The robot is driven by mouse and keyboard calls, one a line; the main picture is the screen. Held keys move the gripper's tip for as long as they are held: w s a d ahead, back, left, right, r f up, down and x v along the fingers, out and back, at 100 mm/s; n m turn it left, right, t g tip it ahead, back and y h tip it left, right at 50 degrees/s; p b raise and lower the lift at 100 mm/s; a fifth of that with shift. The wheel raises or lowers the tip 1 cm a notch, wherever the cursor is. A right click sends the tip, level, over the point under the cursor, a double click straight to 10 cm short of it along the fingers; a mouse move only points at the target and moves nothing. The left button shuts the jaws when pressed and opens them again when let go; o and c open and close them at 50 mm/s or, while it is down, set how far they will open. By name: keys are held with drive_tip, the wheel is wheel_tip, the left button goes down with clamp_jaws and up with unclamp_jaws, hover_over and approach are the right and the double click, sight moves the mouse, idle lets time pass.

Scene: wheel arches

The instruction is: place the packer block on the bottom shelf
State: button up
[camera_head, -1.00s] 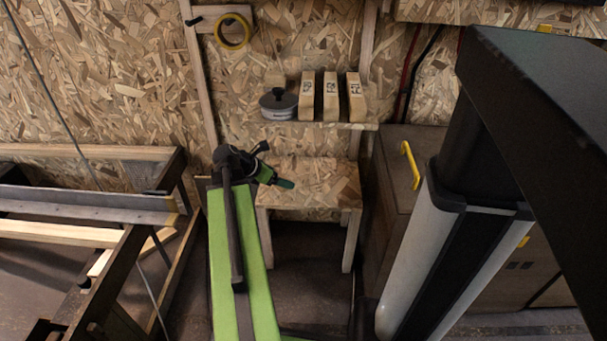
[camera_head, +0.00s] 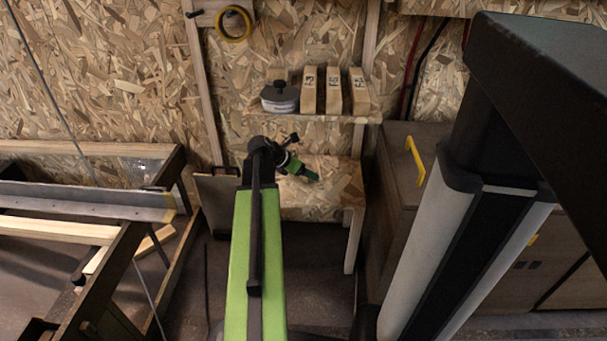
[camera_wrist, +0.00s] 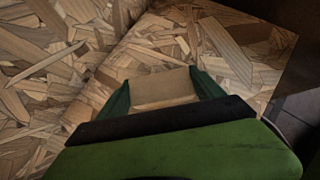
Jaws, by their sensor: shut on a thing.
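A pale wooden block (camera_wrist: 163,88), which I take as the packer block, is between the jaws of my gripper (camera_wrist: 162,92) in the wrist view. In the head view my gripper (camera_head: 312,176) has green fingers and is over the low chipboard-topped shelf (camera_head: 340,187); the block is hidden there. The wrist view shows the chipboard surface (camera_wrist: 235,50) beyond the block. I cannot tell whether the block touches it. An upper shelf (camera_head: 345,119) is above, against the wall.
A brown cabinet (camera_head: 400,165) with a yellow handle stands right of the low shelf. A metal-framed bench (camera_head: 90,200) is at the left. The low shelf's right part looks bare.

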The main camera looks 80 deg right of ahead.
drive_tip(key=shift+f, duration=0.1)
drive_tip(key=o, duration=1.3)
drive_tip(key=shift+o, duration=0.2)
drive_tip(key=shift+r, duration=0.45)
drive_tip(key=p+v, duration=0.8)
drive_tip(key=v, duration=0.3)
drive_tip(key=shift+w+a, duration=0.25)
drive_tip(key=shift+a, duration=0.05)
drive_tip(key=shift+r, duration=0.1)
